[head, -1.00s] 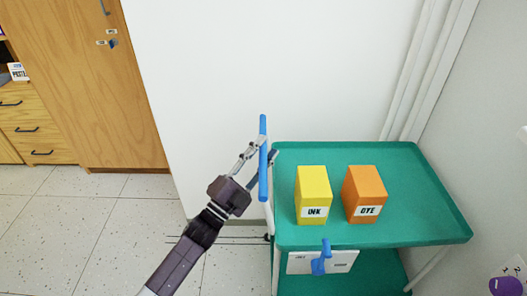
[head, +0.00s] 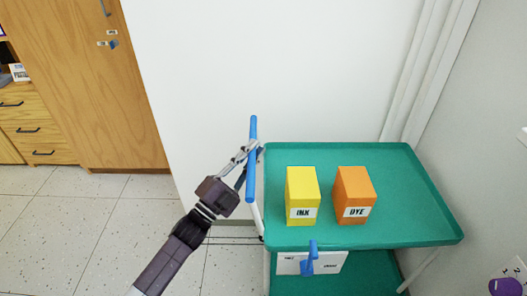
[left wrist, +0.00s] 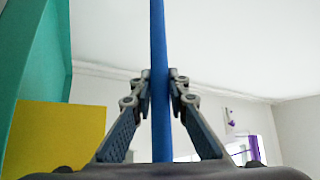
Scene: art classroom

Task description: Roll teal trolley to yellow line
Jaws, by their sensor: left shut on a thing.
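The teal trolley (head: 410,190) stands at the right in the head view, with a yellow INK box (head: 302,190) and an orange DYE box (head: 354,190) upright on its top tray. A blue upright handle (head: 253,130) is at its left end. My left gripper (head: 246,165) is shut on this handle. In the left wrist view the blue handle (left wrist: 158,50) runs between the fingers of my left gripper (left wrist: 158,85), and the trolley's teal edge (left wrist: 45,50) shows at the left. The yellow line is not in view. My right gripper is not in view.
A blue lever (head: 308,258) sits on a white labelled plate (head: 335,262) below the top tray. A white wall (head: 250,60) is behind the trolley, and a grey wall (head: 490,160) is at the right. Wooden cabinets (head: 70,60) stand at the left. Speckled floor (head: 80,230) is clear at left.

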